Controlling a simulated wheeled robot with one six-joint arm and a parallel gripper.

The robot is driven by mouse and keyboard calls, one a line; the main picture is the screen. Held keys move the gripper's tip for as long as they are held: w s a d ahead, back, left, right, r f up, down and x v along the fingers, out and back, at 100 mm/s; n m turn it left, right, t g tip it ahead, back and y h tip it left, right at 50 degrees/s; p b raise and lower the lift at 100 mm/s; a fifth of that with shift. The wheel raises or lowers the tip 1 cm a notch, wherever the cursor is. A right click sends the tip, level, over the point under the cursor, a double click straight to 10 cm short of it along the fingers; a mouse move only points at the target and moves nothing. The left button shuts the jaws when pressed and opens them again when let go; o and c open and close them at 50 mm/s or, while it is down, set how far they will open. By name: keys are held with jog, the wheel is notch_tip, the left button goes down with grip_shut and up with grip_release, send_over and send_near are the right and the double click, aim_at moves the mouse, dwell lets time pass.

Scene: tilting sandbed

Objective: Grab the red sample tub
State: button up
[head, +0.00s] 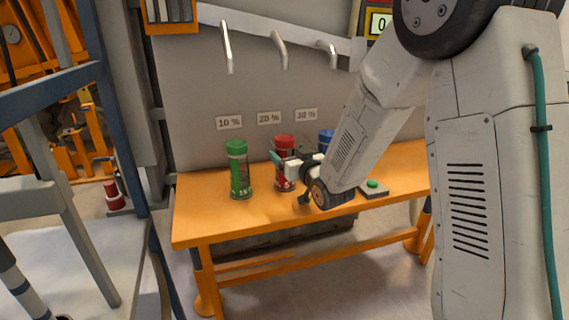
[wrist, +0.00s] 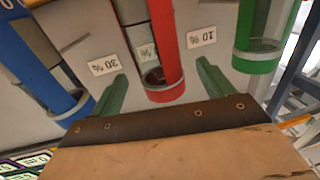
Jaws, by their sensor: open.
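The red sample tub (head: 285,142) stands upright on the orange table (head: 205,222), between a green tub (head: 238,170) and a blue tub (head: 326,137). My gripper (head: 284,172) is in front of the red tub in the head view and hides part of its middle. In the wrist view the red tub (wrist: 165,45) appears between the two green fingers of my gripper (wrist: 161,70), with the fingers apart. I cannot tell whether either finger touches it. The blue tub (wrist: 38,65) is left and the green tub (wrist: 262,35) right there.
Labels reading 10 % (head: 229,122), 20 % (head: 269,118) and 30 % (head: 306,114) are on the wall behind the tubs. A small box with a green button (head: 372,184) sits on the table to the right. The table's front left is clear.

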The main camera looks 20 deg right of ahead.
jog(key=w, duration=0.3)
jog(key=w+a, duration=0.1)
jog(key=w, duration=0.1)
jog(key=shift+w+r, duration=0.25)
jog(key=shift+d, duration=0.1)
jog(key=c, duration=1.6)
jog(key=shift+r, duration=0.1)
